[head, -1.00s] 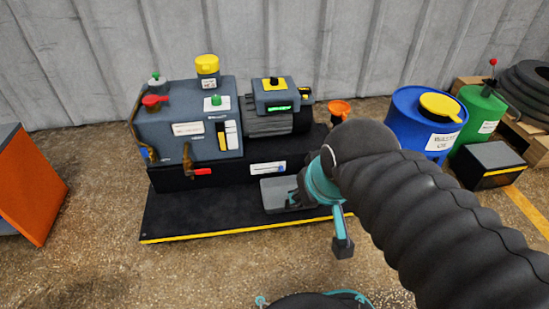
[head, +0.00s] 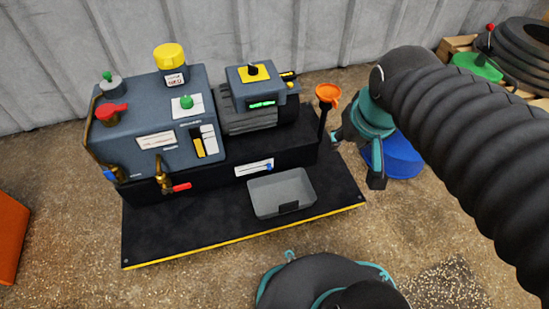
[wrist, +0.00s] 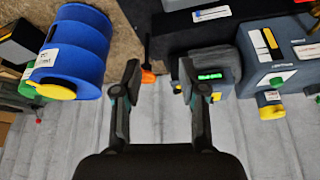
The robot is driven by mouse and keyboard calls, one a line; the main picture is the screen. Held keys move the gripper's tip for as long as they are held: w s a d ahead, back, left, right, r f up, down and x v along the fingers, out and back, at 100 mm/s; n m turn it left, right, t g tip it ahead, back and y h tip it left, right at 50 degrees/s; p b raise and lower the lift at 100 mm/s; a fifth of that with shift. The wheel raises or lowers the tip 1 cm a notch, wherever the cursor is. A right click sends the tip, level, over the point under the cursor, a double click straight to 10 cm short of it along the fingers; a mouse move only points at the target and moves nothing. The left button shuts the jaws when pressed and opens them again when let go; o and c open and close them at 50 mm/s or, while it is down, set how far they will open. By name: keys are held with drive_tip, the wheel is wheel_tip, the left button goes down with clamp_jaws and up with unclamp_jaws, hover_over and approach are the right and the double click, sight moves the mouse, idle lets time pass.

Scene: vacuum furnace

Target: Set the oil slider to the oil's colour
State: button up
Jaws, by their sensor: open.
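My gripper (head: 356,158) is open and empty, right of the plinth and apart from the slider. In the wrist view its two fingers (wrist: 160,80) stand wide apart, with nothing between them.
A grey tray (head: 263,204) lies on the black base before the slider. An orange funnel (head: 328,94) stands at the plinth's right end, near my gripper. A blue drum (head: 405,163) stands behind my gripper.

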drive_tip(key=w+a+f+g+p, duration=0.1)
drive_tip(key=w+a+p, duration=0.2)
drive_tip(key=w, duration=0.7)
drive_tip(key=n+g+p, duration=0.3)
drive_tip(key=g+p, duration=0.1)
drive_tip(key=p, duration=0.4)
hover_over(269, 166)
wheel_tip(269, 166, down, 24)
wheel_tip(269, 166, down, 14)
drive_tip(key=shift+d+f+b, duration=0.1)
drive_tip(key=shift+f+b, duration=0.1)
drive_tip(key=shift+b, duration=0.1)
clamp_jaws()
